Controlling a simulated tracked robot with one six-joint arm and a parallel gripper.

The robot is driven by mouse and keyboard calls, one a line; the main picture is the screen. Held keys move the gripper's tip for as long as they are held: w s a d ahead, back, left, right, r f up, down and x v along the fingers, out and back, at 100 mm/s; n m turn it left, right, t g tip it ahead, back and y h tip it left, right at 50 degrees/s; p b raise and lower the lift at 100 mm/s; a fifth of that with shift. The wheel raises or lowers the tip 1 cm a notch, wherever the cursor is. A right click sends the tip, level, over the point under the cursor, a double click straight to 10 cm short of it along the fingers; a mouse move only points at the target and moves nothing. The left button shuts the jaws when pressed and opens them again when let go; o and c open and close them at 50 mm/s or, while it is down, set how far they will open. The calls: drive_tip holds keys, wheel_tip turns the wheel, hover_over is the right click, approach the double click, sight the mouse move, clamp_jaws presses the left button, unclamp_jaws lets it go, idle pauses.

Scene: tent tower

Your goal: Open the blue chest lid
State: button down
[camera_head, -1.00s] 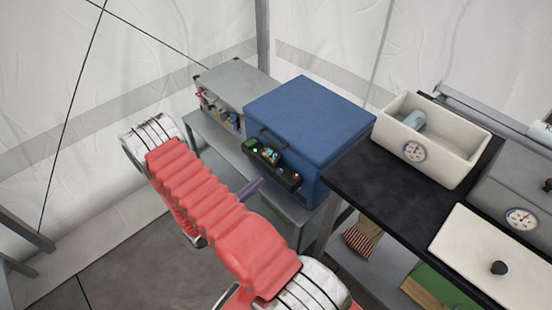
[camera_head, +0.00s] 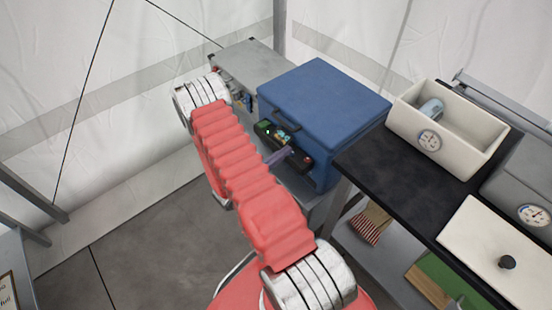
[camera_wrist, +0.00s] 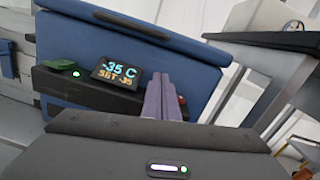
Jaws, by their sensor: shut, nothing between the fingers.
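The blue chest (camera_head: 325,112) stands on a grey stand in the head view, and its lid is down. A dark handle (camera_head: 279,118) sits at the lid's front edge, and it also shows along the top in the wrist view (camera_wrist: 132,24). Below it is a dark control panel with a lit display (camera_wrist: 118,73) reading -35 C. My gripper (camera_wrist: 163,78) is shut and empty, its purple-grey fingers in front of the panel, below and right of the handle. In the head view my gripper (camera_head: 284,155) is partly hidden behind my arm.
A grey metal box (camera_head: 250,66) stands left of the chest. A black table (camera_head: 375,180) to the right holds a white open bin (camera_head: 465,140) with a gauge and a white lid (camera_head: 500,250). Bare floor (camera_head: 140,235) lies at the left.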

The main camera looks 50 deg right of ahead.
sight(301, 131)
drive_tip(key=d+r, duration=0.2)
drive_tip(key=shift+w+d, duration=0.1)
drive_tip(key=shift+d, duration=0.25)
drive_tip(key=shift+w+d+r, duration=0.15)
drive_tip(key=shift+d+r, duration=0.05)
drive_tip(key=shift+r, duration=0.8)
drive_tip(key=shift+r, duration=0.2)
